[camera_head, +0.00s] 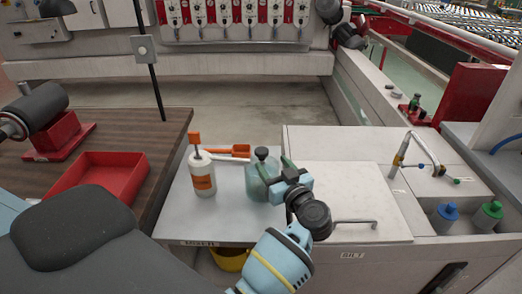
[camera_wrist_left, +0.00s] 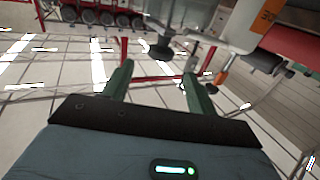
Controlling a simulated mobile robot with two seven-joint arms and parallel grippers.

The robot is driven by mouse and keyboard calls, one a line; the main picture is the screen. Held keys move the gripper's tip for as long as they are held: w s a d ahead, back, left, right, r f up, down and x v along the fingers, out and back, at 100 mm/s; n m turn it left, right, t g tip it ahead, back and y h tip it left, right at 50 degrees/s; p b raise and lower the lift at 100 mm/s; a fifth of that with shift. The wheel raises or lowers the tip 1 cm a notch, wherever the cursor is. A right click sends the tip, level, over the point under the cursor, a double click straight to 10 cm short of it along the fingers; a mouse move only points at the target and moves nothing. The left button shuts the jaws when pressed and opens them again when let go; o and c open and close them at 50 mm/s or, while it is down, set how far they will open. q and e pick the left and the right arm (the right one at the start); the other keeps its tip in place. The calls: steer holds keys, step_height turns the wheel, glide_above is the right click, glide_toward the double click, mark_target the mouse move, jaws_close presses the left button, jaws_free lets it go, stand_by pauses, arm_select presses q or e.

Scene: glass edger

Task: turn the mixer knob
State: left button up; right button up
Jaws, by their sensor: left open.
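In the left wrist view a dark knob (camera_wrist_left: 160,52) shows beyond and between the spread fingertips (camera_wrist_left: 158,70). Nothing is held between the fingers. Whether a finger touches the jar cannot be told. My right gripper is not in view.
A white bottle (camera_head: 202,178) with an orange label and an orange-handled tool (camera_head: 228,151) are left of the jar. A red tray (camera_head: 105,174) lies on the wooden table. A white lid with a handle (camera_head: 345,195) and a tap (camera_head: 420,150) are at right.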

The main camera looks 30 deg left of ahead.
mark_target(264, 154)
arm_select(q)
steer(key=shift+x, duration=3.95)
steer(key=c, duration=1)
steer(key=shift+o, duration=0.2)
steer(key=shift+m+t, duration=0.3)
steer(key=shift+t, duration=0.1)
